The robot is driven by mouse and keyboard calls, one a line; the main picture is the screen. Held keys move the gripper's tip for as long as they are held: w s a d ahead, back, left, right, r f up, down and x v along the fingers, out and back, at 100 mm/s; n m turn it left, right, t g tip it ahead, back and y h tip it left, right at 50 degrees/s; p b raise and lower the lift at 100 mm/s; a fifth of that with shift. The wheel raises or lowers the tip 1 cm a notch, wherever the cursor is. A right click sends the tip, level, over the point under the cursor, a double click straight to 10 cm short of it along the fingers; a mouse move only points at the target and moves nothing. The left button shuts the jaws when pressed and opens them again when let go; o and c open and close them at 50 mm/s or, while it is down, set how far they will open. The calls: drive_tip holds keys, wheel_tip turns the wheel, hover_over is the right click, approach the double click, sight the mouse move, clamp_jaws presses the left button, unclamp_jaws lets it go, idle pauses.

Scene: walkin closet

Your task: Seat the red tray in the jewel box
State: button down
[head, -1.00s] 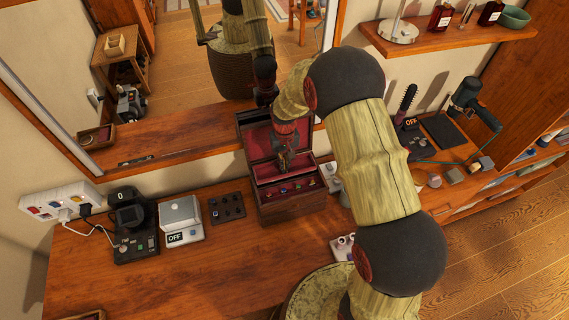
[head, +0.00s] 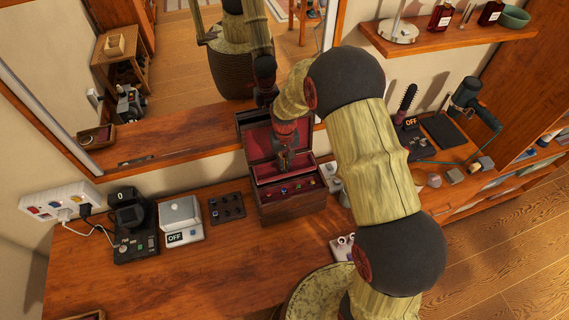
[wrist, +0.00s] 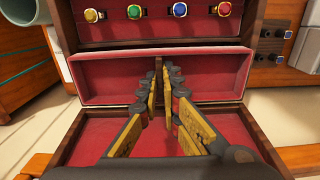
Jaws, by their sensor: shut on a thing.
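The jewel box (head: 292,207) stands on the dresser below the mirror, dark wood with its red-lined lid (head: 259,143) raised. The red tray (wrist: 112,76) has a pale rim and lies across the box opening, beside a row of rings; in the head view it shows as a red strip (head: 298,170). My gripper (wrist: 162,85) points down over the box, its fingers close together at the middle of the tray and shut on it. Exactly where the fingertips grip is hard to see, and I cannot tell whether the tray rests fully level.
A scale (head: 181,218), a black ring holder (head: 227,208) and a black device (head: 132,228) stand left of the box. My arm hides part of the dresser to the right.

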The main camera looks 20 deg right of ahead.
drive_tip(key=shift+f+b, duration=0.85)
drive_tip(key=shift+f, duration=0.55)
idle(1.8)
drive_tip(key=c, duration=1.9)
unclamp_jaws()
wheel_tip(320, 180, up, 12)
